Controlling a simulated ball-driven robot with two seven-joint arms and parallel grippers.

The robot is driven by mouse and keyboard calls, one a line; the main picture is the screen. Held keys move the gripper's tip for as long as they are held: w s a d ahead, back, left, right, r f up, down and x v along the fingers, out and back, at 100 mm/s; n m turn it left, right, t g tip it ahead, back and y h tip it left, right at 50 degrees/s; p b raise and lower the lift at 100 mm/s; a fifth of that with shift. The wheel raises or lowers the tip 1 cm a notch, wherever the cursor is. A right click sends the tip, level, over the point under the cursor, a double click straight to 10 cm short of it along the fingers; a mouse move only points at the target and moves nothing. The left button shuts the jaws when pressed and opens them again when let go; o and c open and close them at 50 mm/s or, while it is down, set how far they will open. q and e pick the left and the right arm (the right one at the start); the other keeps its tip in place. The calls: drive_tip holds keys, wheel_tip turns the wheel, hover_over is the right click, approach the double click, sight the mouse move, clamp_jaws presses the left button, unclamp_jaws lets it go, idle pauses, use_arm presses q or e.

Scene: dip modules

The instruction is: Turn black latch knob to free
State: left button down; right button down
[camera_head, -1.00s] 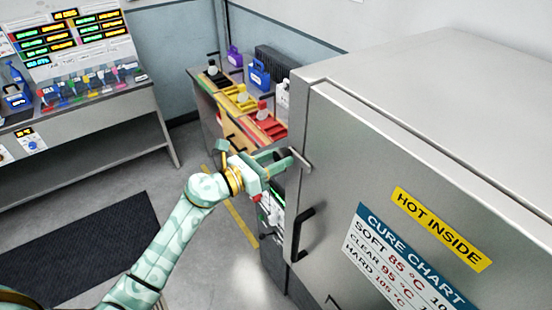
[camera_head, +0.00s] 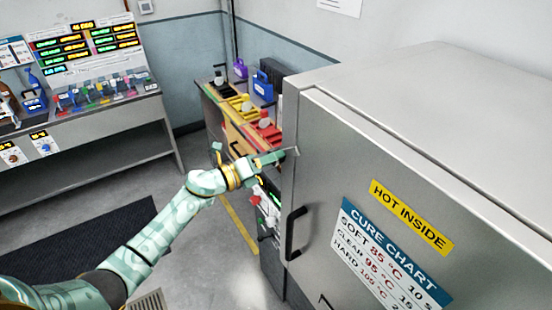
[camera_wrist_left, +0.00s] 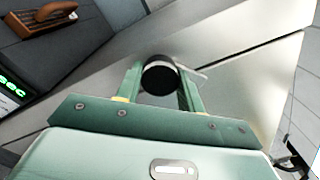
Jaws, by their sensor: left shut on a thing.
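The black latch knob (camera_wrist_left: 158,76) shows in the left wrist view as a round dark disc with a pale rim, between the two green fingers of my left gripper (camera_wrist_left: 159,84). The fingers are shut on its sides. In the head view my left gripper (camera_head: 276,158) is at the left edge of the big grey oven (camera_head: 310,150), near the top of its door. The knob is hidden behind the fingers there. A thin pale piece of the latch (camera_head: 294,151) shows just past the fingertips. My right gripper is out of view.
A black door handle (camera_head: 294,233) stands out below my left gripper. The oven door bears a yellow "HOT INSIDE" label (camera_head: 411,217) and a cure chart (camera_head: 388,262). Behind the arm is a bench (camera_head: 215,108) with coloured trays. The floor at left is open, with a dark mat (camera_head: 85,240).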

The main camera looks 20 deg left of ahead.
use_arm(q)
drive_tip(key=shift+n+p, duration=2.25)
drive_tip(key=shift+n, duration=2.65)
drive_tip(key=c, duration=0.9)
unclamp_jaws()
drive_tip(key=b+v, duration=0.3)
drive_tip(key=v, duration=1.3)
drive_tip(key=shift+a, duration=0.15)
